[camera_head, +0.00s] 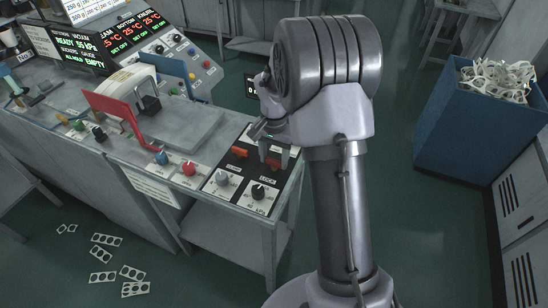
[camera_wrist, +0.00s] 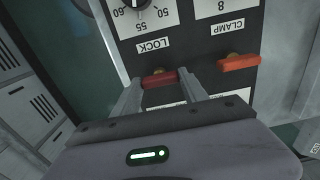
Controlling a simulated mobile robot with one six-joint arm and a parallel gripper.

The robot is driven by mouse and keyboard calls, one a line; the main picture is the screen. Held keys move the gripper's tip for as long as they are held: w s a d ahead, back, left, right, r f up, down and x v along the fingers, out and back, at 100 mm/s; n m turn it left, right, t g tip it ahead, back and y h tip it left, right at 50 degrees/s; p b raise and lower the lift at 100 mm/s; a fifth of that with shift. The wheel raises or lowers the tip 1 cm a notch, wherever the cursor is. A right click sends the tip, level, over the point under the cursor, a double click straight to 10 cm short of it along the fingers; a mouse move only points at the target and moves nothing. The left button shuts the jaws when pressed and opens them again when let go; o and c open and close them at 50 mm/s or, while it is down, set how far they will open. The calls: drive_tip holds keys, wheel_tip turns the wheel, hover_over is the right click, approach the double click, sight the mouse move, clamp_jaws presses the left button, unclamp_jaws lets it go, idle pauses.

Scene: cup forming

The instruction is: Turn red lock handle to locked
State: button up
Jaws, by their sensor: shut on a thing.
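The red lock handle (camera_wrist: 160,80) lies between the two fingers of my gripper (camera_wrist: 162,77) in the wrist view, beside the LOCK label. My gripper is shut on it. The handle lies nearly crosswise in that view, and its ends are partly covered by the fingers. In the head view my gripper (camera_head: 274,151) reaches down to the black panel at the table's right end, where the red handle (camera_head: 272,162) shows between the fingers. The orange-red clamp handle (camera_wrist: 239,62) sits apart to the right in the wrist view, and to the left in the head view (camera_head: 239,152).
A grey knob (camera_head: 222,179) and a black knob (camera_head: 258,192) sit on the panel's near edge. A red lever frame (camera_head: 112,106) and a white machine part stand further left. A blue bin (camera_head: 470,125) with white scrap stands right. Flat cutouts lie on the floor.

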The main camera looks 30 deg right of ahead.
sight(274, 160)
drive_tip(key=o, duration=1.4)
wheel_tip(274, 160, up, 18)
drive_tip(key=p, duration=0.5)
drive_tip(key=shift+f, duration=0.25)
drive_tip(key=s+a+r+n+t+b, duration=0.2)
drive_tip(key=s+a+n+t+b, duration=0.2)
drive_tip(key=s+a+b, duration=0.65)
drive_tip(key=s+a+f, duration=0.1)
drive_tip(key=s+a, duration=0.1)
drive_tip(key=s, duration=0.2)
drive_tip(key=s+a+f+n+t+y, duration=0.1)
drive_tip(key=s+a+f, duration=0.1)
drive_tip(key=s+a, duration=0.1)
drive_tip(key=s+a+f+n+y, duration=0.1)
drive_tip(key=s+a+f, duration=0.1)
drive_tip(key=s, duration=0.3)
drive_tip(key=shift+s+a+f+t+b, duration=0.1)
drive_tip(key=shift+s+a+t+b, duration=0.15)
drive_tip(key=shift+s+t+b, duration=0.15)
